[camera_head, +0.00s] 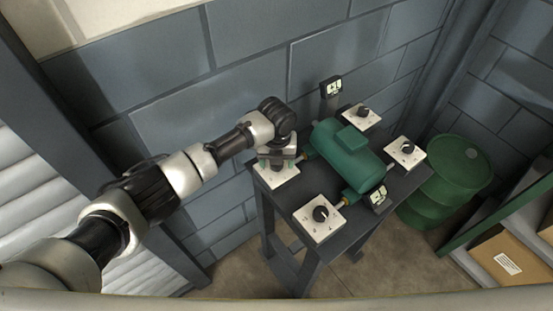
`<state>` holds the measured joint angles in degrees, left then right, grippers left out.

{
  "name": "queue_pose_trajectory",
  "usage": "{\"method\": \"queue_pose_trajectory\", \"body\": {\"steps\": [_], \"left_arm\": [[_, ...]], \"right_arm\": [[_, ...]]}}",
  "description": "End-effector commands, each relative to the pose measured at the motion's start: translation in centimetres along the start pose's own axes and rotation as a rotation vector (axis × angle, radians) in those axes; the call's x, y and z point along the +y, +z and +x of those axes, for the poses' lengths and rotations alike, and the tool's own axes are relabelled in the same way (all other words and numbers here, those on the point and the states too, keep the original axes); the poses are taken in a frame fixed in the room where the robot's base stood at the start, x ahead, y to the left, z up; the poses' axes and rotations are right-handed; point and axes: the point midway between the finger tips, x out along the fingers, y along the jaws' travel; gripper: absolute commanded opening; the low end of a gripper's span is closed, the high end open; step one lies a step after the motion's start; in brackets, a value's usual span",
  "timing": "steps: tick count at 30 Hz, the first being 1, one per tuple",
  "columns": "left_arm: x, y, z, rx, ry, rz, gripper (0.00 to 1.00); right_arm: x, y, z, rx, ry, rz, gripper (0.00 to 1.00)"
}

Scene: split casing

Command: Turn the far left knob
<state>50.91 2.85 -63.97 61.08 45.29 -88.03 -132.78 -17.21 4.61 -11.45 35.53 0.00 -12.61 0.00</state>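A dark table (300,248) carries a green tank (345,155) with white knob plates around it. The left plate (280,177) lies at the table's left corner, and its knob is hidden under my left gripper. My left gripper (277,164) points down right over this plate, with its fingers at or just above it. I cannot tell whether the fingers are around the knob or touching it. Other black knobs show on the near plate (320,213), the back plate (363,112) and the right plate (407,149). My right gripper is not in view.
A small display (331,88) stands behind the tank, and another (378,196) sits at its near right end. A green barrel (446,180) stands right of the table. Shelves with cardboard boxes (508,258) are at the right. A grey block wall (190,100) is close behind.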

Motion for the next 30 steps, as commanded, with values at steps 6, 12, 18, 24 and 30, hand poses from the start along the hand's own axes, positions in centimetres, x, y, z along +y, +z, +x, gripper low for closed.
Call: {"method": "queue_pose_trajectory", "body": {"steps": [6,12,18,24,30], "left_arm": [[0.0,-0.1,0.1,0.002,0.001,-0.001,0.66],[0.0,0.0,-1.8,0.0,-0.001,0.0,0.66],[0.0,0.1,-5.9,-0.003,-0.001,0.001,0.66],[0.0,0.1,-9.2,-0.002,0.0,0.0,0.66],[0.0,0.0,-10.6,0.001,0.0,-0.001,0.66]], "right_arm": [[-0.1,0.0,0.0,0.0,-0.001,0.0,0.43],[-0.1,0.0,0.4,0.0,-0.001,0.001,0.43],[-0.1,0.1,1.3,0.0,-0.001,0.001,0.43],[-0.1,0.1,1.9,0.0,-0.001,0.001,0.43],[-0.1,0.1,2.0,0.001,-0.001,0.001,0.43]]}}
